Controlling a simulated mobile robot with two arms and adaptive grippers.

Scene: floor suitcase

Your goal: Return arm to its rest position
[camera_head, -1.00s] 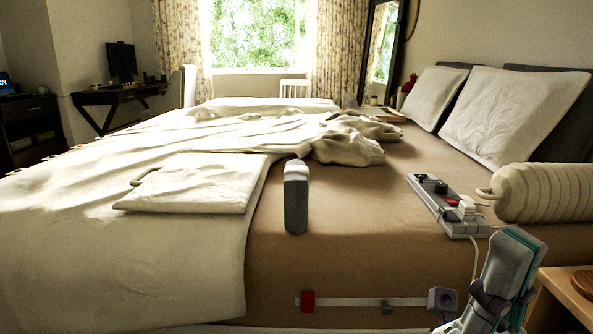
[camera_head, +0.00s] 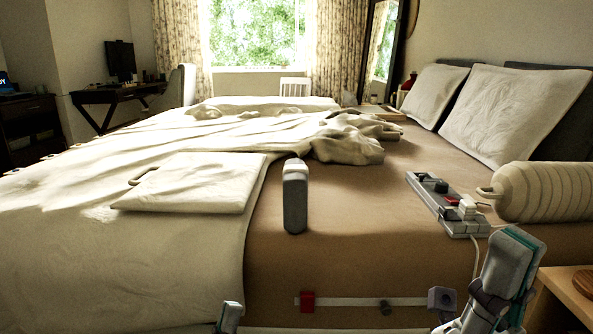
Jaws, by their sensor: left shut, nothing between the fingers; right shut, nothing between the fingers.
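My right gripper (camera_head: 510,262) is in the lower right, its grey and teal fingers pointing up, shut and empty in front of the bed's near side. Its arm runs out of the bottom edge. My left gripper (camera_head: 230,316) shows only as a small fingertip part at the bottom edge, left of the middle. It is shut with nothing visible in it, and the rest is hidden below the frame. Both grippers are apart from the things on the bed.
A bed (camera_head: 345,262) fills the middle. A grey-and-white upright object (camera_head: 295,196), a flat cream bag (camera_head: 195,185), a power strip (camera_head: 448,205) and a ribbed bolster (camera_head: 545,193) are on it. A wooden nightstand (camera_head: 565,282) stands beside my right gripper.

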